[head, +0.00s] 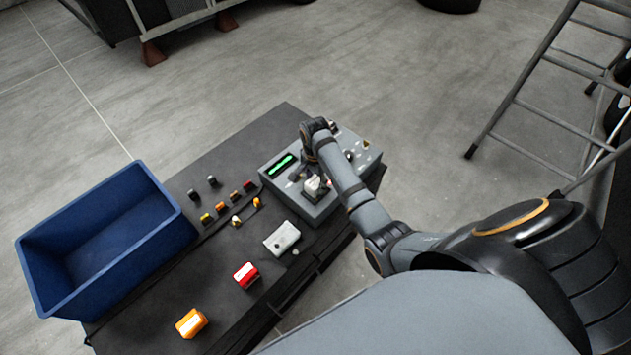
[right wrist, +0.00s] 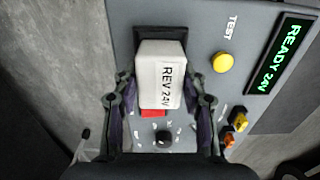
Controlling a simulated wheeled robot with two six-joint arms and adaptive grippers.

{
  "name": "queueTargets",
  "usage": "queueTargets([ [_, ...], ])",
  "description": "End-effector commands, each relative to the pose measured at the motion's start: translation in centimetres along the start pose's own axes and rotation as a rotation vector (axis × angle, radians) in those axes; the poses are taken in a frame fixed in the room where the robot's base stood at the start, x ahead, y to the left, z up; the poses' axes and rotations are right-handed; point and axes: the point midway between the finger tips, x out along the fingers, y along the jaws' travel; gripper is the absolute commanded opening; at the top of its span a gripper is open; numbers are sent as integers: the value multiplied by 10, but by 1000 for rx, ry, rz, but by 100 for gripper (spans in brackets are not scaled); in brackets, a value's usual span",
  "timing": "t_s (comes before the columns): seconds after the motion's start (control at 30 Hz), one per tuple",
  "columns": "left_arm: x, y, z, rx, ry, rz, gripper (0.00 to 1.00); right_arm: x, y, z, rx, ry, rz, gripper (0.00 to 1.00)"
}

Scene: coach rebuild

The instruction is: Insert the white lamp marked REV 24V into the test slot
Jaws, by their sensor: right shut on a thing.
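The white lamp marked REV 24V (right wrist: 161,75) is between the fingers of my right gripper (right wrist: 165,98), which is shut on it. Its label faces the wrist camera. In the head view the lamp (head: 313,186) shows at the tester, beside my right gripper (head: 309,176). A black socket, the test slot (right wrist: 163,33), shows at the lamp's far end. The lamp covers part of it, and I cannot tell how deep the lamp sits. The grey tester (head: 318,211) has a green display (right wrist: 281,55) reading READY 24V. My left gripper is not in view.
A blue bin (head: 105,235) stands at the table's left. A pale grey box (head: 282,238), a red lamp (head: 246,274) and an orange lamp (head: 191,322) lie on the dark table. Several small coloured parts lie near the bin. A yellow TEST button (right wrist: 223,62) is beside the socket.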

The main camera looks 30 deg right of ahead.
Motion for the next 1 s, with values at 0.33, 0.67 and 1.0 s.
queueTargets([
  [0.33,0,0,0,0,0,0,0,4,0,0,0,0,0,8],
  [0.67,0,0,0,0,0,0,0,7,0,0,0,0,0,8],
  [1.0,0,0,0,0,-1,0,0,0,-1,0,0,1,-2,8],
])
